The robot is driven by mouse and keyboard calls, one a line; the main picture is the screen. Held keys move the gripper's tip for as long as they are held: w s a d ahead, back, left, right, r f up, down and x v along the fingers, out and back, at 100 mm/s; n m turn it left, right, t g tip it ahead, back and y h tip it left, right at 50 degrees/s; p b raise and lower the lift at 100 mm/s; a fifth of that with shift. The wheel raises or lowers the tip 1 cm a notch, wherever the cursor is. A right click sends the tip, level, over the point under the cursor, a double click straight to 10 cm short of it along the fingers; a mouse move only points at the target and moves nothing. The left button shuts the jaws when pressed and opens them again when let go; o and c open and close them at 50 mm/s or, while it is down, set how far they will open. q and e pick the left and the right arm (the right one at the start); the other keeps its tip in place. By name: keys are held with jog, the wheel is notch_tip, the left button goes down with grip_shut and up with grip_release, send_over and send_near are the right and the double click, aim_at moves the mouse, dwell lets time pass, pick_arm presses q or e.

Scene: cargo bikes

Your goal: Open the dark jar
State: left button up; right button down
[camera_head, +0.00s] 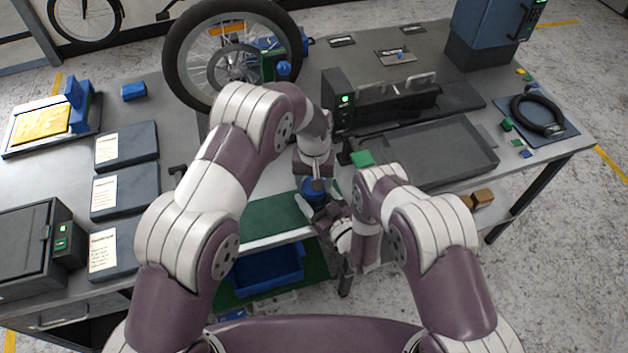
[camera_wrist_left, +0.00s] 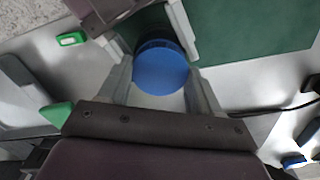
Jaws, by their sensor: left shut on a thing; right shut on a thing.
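The jar (camera_head: 314,188) shows as a small blue shape at the front edge of the bench's middle part, mostly hidden by my grippers. In the left wrist view its round blue lid (camera_wrist_left: 161,66) faces the camera, with a darker blue band behind it. My left gripper (camera_head: 315,180) is above the jar, and its two fingers (camera_wrist_left: 160,82) are shut on the lid from both sides. My right gripper (camera_head: 317,203) comes in low from the right and is shut on the jar's body. The body is largely hidden. I cannot tell whether the lid has turned.
A green mat (camera_head: 276,216) lies left of the jar. A bike wheel (camera_head: 232,55) stands behind my left arm. A grey tray (camera_head: 432,155) is to the right, and a blue bin (camera_head: 268,272) sits below. A small green block (camera_head: 361,158) is close to my right arm.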

pick_arm(q)
jog(key=shift+r, duration=0.15)
jog(key=shift+r, duration=0.95)
